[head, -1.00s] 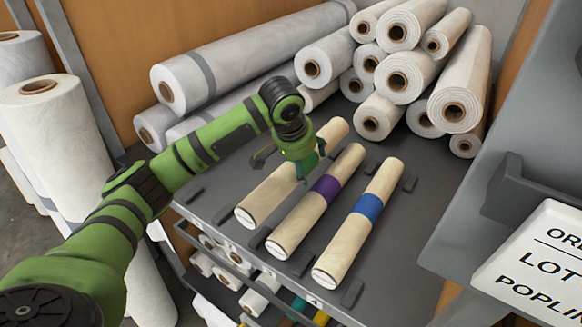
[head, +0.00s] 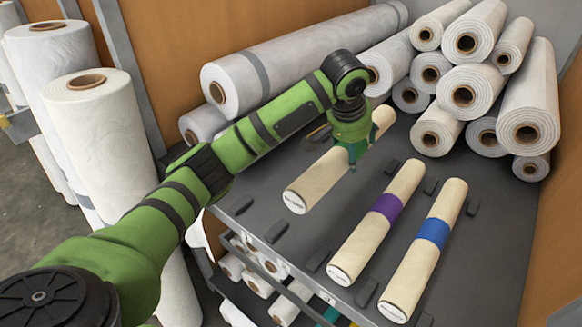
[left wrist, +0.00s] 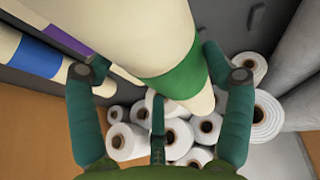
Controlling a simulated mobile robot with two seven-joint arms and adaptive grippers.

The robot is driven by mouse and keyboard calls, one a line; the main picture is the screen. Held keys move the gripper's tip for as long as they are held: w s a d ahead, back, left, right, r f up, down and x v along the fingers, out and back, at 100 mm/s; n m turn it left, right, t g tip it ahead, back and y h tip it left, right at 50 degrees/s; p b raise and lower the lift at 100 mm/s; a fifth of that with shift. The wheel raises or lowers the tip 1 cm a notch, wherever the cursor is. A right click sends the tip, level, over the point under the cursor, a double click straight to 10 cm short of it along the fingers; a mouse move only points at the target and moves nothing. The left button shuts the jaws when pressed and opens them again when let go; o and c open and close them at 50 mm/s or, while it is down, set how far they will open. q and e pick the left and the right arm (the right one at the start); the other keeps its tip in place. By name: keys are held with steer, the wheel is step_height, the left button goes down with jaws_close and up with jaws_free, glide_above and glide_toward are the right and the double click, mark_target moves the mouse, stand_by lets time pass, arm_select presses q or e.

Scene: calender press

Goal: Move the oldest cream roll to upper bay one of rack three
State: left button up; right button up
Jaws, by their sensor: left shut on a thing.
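My left gripper (head: 352,148) is shut around the cream roll with the green band (head: 315,180) near its middle and holds it raised above the grey shelf. The left wrist view shows this roll's green band (left wrist: 183,80) between the gripper's fingers (left wrist: 160,78). Two other cream rolls lie on the shelf to its right, one with a purple band (head: 386,207) and one with a blue band (head: 432,234). The ages of the rolls cannot be read. My right gripper is not in view.
White rolls (head: 465,95) are stacked at the back right, and a long white roll (head: 290,68) lies along the back. Small dark blocks (head: 276,232) stand on the shelf (head: 490,240). More rolls (head: 252,282) lie on a level below. Tall white rolls (head: 100,140) stand at the left.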

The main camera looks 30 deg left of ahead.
mark_target(331, 150)
arm_select(q)
steer(key=shift+w+a+f, duration=0.1)
steer(key=shift+a, duration=0.35)
steer(key=a+f, duration=0.1)
steer(key=a+p, duration=0.1)
steer(key=a+f+p, duration=0.1)
steer(key=a, duration=0.1)
steer(key=shift+s+a+f, duration=0.1)
steer(key=shift+s+f, duration=0.1)
steer(key=shift+f, duration=0.15)
steer(key=a+f, duration=0.1)
steer(key=a, duration=0.1)
steer(key=a+f+p, duration=0.1)
steer(key=a+f, duration=0.1)
steer(key=a, duration=0.1)
steer(key=shift+a+f, duration=0.3)
steer(key=shift+f, duration=0.1)
step_height(331, 150, down, 3)
steer(key=shift+f+p, duration=0.1)
steer(key=shift+p, duration=0.8)
steer(key=shift+f, duration=0.35)
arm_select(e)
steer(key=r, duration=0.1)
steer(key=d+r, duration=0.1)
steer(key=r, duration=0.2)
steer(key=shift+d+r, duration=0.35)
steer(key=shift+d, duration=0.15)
